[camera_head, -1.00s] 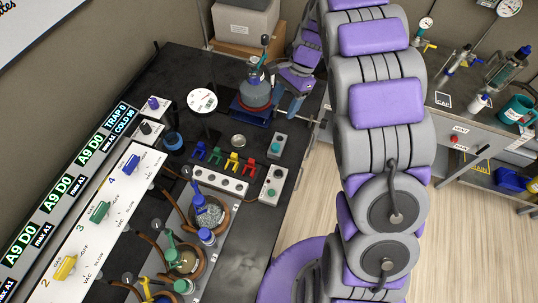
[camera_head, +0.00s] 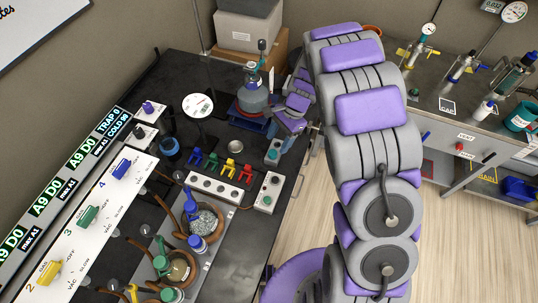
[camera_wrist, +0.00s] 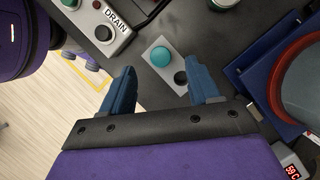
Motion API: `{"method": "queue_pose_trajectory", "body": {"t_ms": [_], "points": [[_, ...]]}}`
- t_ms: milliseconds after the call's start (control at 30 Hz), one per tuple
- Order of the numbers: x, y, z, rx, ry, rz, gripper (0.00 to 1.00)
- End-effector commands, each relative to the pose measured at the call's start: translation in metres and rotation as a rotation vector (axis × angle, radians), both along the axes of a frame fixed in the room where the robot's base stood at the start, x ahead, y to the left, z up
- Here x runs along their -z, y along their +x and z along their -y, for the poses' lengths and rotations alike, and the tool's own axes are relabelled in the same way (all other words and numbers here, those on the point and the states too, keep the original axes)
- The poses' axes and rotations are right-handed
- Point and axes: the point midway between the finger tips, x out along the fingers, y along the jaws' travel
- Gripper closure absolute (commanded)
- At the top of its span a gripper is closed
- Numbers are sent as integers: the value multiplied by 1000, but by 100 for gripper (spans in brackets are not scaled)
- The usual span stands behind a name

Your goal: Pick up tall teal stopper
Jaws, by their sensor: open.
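A round teal top (camera_wrist: 161,57), which looks like the teal stopper seen end-on, sits on a small light-grey block (camera_wrist: 152,75) beside a black round spot. Its height cannot be judged from above. The teal top also shows in the head view (camera_head: 272,154), at the bench's right edge. My gripper (camera_wrist: 161,66) is open, with blue fingers to the left and right of the teal top in the wrist picture. Nothing is held between them. In the head view my gripper (camera_head: 283,133) is just behind the block, partly hidden by its own links.
A flask on a blue stand (camera_head: 252,105) is close beside my gripper. A grey box labelled DRAIN (camera_wrist: 105,30) is to the left in the wrist view. Coloured clips (camera_head: 213,162) and a switch strip (camera_head: 215,188) lie nearby. The bench edge drops to the floor.

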Motion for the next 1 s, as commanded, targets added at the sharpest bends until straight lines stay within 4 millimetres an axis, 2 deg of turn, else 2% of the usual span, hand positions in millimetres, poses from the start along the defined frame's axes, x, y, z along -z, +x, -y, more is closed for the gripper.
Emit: {"method": "queue_pose_trajectory", "body": {"t_ms": [367,633,800,1000], "points": [[49,-9,-35,-4,-27,-2,39],[49,-8,-24,-1,-12,-3,39],[48,-8,-17,-1,-6,-2,56],[49,-9,-25,-1,-16,-1,75]]}}
